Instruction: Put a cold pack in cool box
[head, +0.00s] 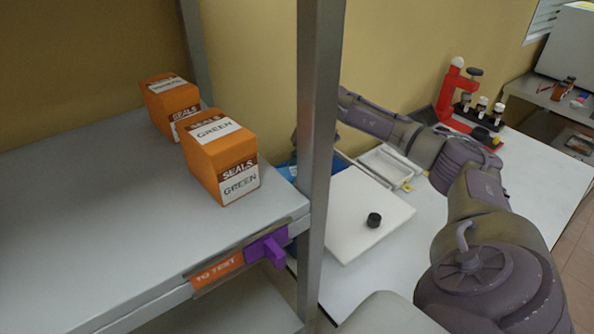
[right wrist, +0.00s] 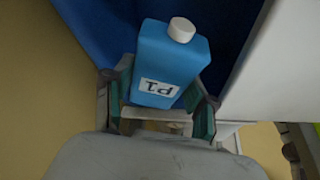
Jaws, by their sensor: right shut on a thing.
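The cold pack (right wrist: 172,55) is a blue, bottle-shaped block with a white cap and a white label. My right gripper (right wrist: 163,97) is shut on it, with a finger on either side, in the right wrist view. In the head view, my right arm reaches behind the shelf post, and its gripper (head: 299,141) is mostly hidden there. A blue-walled space, which looks like the cool box (head: 336,182), lies below the gripper. Its deep blue wall (right wrist: 98,25) also shows around the pack in the right wrist view. I cannot tell how deep the pack sits. My left gripper is out of view.
A white panel (head: 345,218) with a black knob (head: 374,220) lies beside the blue space. A metal shelf post (head: 320,150) stands in front. Orange seal boxes (head: 218,160) stand on the grey shelf (head: 90,215). A red rack (head: 450,95) is at the bench's back.

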